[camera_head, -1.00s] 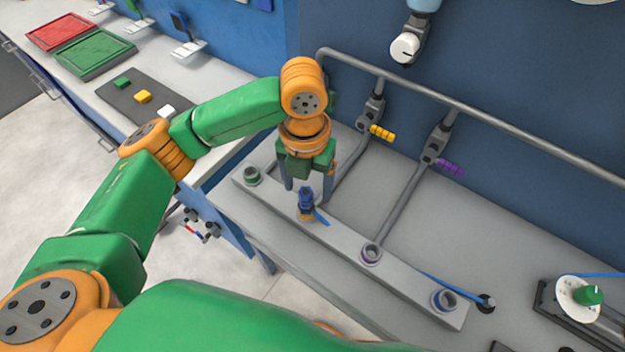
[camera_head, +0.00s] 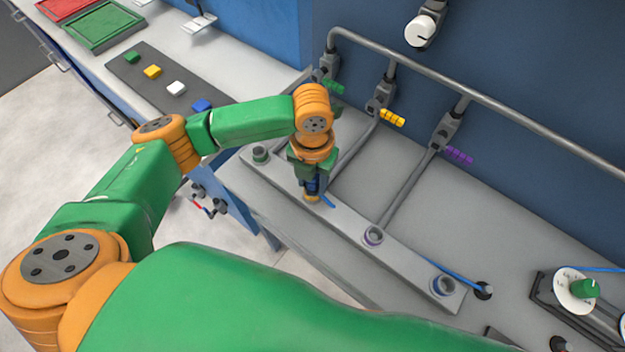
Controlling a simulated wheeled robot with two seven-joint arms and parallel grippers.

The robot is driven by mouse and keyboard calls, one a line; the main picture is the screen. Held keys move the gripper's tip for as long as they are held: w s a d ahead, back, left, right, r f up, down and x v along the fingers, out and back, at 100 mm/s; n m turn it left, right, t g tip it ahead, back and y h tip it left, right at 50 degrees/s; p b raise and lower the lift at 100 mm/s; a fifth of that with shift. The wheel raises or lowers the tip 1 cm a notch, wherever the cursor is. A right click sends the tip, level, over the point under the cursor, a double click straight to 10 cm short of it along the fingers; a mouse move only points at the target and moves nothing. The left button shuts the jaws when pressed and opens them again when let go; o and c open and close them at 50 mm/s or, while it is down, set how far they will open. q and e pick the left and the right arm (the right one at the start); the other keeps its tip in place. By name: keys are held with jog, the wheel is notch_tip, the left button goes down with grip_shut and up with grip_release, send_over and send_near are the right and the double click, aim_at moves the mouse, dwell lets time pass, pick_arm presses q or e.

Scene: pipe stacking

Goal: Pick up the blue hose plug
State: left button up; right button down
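The blue hose plug (camera_head: 312,187) stands upright at the orange-yellow ringed socket (camera_head: 311,198) on the long grey rail (camera_head: 345,217). A short bit of blue hose shows at its right side. My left gripper (camera_head: 313,184) points down over the plug, with its fingers low beside it. The green gripper body hides the plug's top. The fingers are too small and dark to tell whether they touch the plug. My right gripper is not in view.
The rail also has a green-ringed socket (camera_head: 260,153), a purple-ringed socket (camera_head: 373,236) and a blue-ringed socket (camera_head: 443,285). Grey pipes with green, yellow (camera_head: 392,118) and purple (camera_head: 459,155) valve handles stand behind. A dial (camera_head: 576,290) is at the right.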

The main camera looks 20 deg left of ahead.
pick_arm(q)
grip_shut()
jog(key=shift+w, duration=0.1)
dwell(1.1)
jog(key=shift+r, duration=0.2)
notch_tip(320, 180, up, 3)
jog(key=shift+d+f+b, duration=0.1)
jog(key=shift+b, duration=0.4)
jog(key=s+d+r, duration=0.9)
jog(key=s, duration=0.1)
jog(key=shift+s+r, duration=0.3)
jog(key=shift+r, duration=0.1)
